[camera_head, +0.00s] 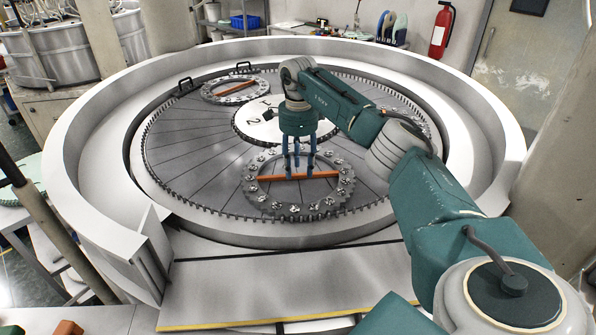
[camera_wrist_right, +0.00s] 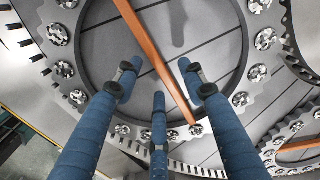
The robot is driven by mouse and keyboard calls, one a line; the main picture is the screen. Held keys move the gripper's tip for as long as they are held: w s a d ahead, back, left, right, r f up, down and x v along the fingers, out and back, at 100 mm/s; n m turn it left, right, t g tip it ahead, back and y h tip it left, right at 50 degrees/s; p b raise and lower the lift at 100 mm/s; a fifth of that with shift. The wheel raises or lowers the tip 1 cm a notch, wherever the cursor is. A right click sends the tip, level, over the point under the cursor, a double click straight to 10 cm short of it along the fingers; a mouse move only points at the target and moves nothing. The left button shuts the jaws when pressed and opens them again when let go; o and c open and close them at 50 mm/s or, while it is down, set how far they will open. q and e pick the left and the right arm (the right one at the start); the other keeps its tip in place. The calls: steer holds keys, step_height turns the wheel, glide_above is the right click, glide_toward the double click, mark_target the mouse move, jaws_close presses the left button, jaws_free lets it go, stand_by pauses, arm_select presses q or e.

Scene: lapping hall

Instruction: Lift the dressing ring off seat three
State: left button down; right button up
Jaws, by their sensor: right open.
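A grey toothed dressing ring (camera_head: 290,209) with metal studs lies on the near part of the round lapping plate. An orange bar (camera_head: 325,174) spans its opening. My right gripper (camera_head: 300,173) points down over this ring, its blue fingers around the bar. In the right wrist view the fingers are spread, with the orange bar (camera_wrist_right: 160,55) running between them and the ring's studded rim (camera_wrist_right: 62,70) around them. I cannot tell whether any finger touches the bar. No number for this seat is readable; a "2" shows on the pale central disc (camera_head: 262,118). My left gripper is out of view.
A second ring (camera_head: 216,98) with an orange bar lies at the back left of the plate. Part of another ring (camera_wrist_right: 270,150) shows in the right wrist view. A high pale rim (camera_head: 85,170) surrounds the plate. A flat ledge (camera_head: 290,285) is clear in front.

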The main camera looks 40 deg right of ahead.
steer(key=shift+a+f, duration=0.1)
steer(key=shift+f, duration=0.4)
steer(key=shift+s+f, duration=0.1)
steer(key=shift+f, duration=0.4)
steer(key=c, duration=0.3)
jaws_close()
steer(key=shift+r, duration=0.1)
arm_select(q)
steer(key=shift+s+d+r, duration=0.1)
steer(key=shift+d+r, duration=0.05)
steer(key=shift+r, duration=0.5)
arm_select(e)
steer(key=shift+w, duration=0.2)
